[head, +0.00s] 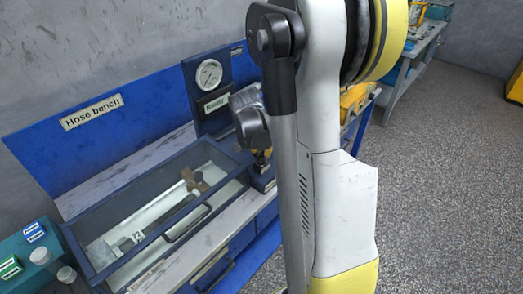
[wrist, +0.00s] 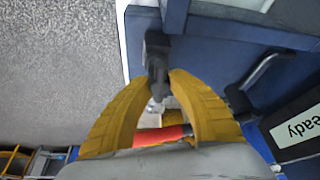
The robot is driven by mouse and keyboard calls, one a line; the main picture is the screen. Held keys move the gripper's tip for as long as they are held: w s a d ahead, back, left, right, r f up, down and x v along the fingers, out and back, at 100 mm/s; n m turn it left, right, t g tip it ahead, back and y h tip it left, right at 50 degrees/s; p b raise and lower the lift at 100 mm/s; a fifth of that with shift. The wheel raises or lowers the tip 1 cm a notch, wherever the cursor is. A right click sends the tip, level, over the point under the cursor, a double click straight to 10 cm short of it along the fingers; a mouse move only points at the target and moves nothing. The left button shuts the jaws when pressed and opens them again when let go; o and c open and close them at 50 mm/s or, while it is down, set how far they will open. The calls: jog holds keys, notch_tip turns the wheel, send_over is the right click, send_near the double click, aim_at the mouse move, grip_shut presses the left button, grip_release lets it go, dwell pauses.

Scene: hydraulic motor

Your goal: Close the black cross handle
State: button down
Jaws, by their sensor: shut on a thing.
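The black cross handle (wrist: 157,52) shows in the wrist view as a dark bar reaching down between the fingertips. Its other arms are hidden or cannot be made out. My gripper (wrist: 157,82) has its two yellow fingers on either side of the bar's lower end and is shut on it.
The blue hose bench has a gauge (head: 209,73) above a "Ready" sign (head: 216,103). A glass-lidded case (head: 150,225) lies in front. In the wrist view, a dark bar (wrist: 250,84) stands near the sign. Open speckled floor (head: 460,130) lies right.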

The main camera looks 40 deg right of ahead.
dwell(0.4)
jog(key=c, duration=1.2)
grip_release()
jog(key=v, duration=1.2)
jog(key=shift+a, duration=0.15)
jog(key=shift+f, duration=0.1)
